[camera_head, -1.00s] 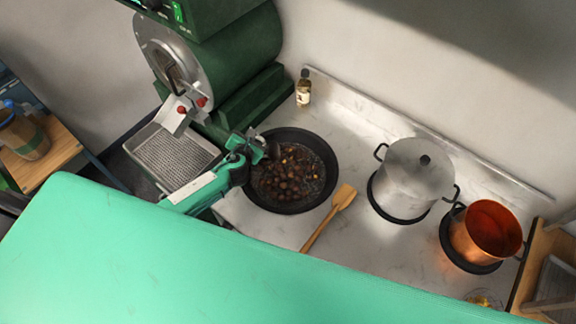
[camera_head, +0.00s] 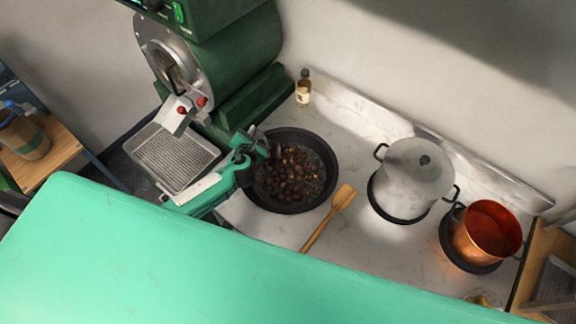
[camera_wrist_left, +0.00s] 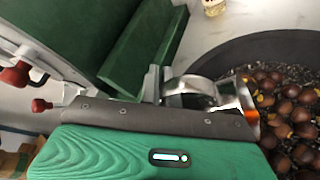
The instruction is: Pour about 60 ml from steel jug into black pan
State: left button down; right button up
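The black pan (camera_head: 327,194) stands on the pale counter with brown chestnuts in dark grit; it also shows at the right of the left wrist view (camera_wrist_left: 228,57). My left gripper (camera_head: 262,152) is at the pan's left rim. In the left wrist view a shiny steel vessel, which looks like the steel jug (camera_wrist_left: 196,88), is at my left gripper (camera_wrist_left: 160,88) beside the pan's edge. The gripper seems shut on it, though the finger contact is partly hidden. The jug looks tilted toward the pan; its contents and any stream cannot be made out. My right gripper is out of view.
A green roaster (camera_head: 205,75) with a perforated tray (camera_head: 175,157) stands left of the pan. A small bottle (camera_head: 303,88) is behind it.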

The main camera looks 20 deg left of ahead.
pick_arm(q)
jog(key=shift+d+r+m, duration=0.3)
jog(key=shift+d+r, duration=0.15)
jog(key=shift+d, duration=0.35)
dwell(1.4)
jog(key=a+f+n, duration=0.1)
jog(key=a+f, duration=0.1)
jog(key=shift+a+f+n+h, duration=0.3)
jog(key=shift+a+h, duration=0.1)
jog(key=shift+a+r+n+h, duration=0.15)
jog(key=shift+n+h, duration=0.15)
jog(key=shift+a, duration=0.25)
jog(key=shift+a+f+n+h+b, duration=0.2)
jog(key=shift+f+n+h+b, duration=0.35)
jog(key=shift+f+n, duration=0.35)
jog(key=shift+w+f, duration=0.1)
jog(key=shift+a, duration=0.1)
